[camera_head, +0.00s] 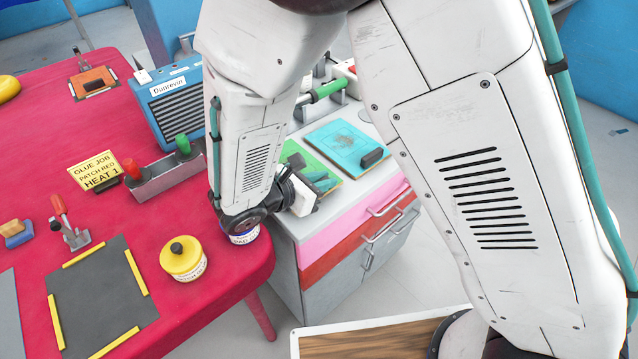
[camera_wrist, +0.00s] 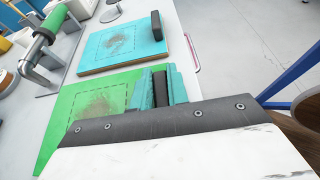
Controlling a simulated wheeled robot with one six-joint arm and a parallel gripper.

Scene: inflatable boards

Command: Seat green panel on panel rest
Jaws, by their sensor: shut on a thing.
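The green panel (camera_head: 293,153) lies on the grey cabinet top, partly hidden behind my arm. In the wrist view the green panel (camera_wrist: 75,112) shows a brown patch inside a dashed outline. My gripper (camera_wrist: 163,88) has its teal fingers shut on the panel's black handle block. In the head view my gripper (camera_head: 318,180) is over the near part of the panel. I cannot tell whether the panel is lifted off the surface. A dark grey plate (camera_head: 98,298) with yellow edge strips lies on the red table; it may be the panel rest.
A turquoise panel (camera_head: 343,146) with a black handle lies just beyond the green one. A green-handled fixture (camera_head: 325,90) stands behind. The red table (camera_head: 120,215) holds a yellow-lidded tin (camera_head: 183,259), a toggle clamp (camera_head: 70,230), a lever box (camera_head: 163,173) and a blue heater (camera_head: 175,105).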

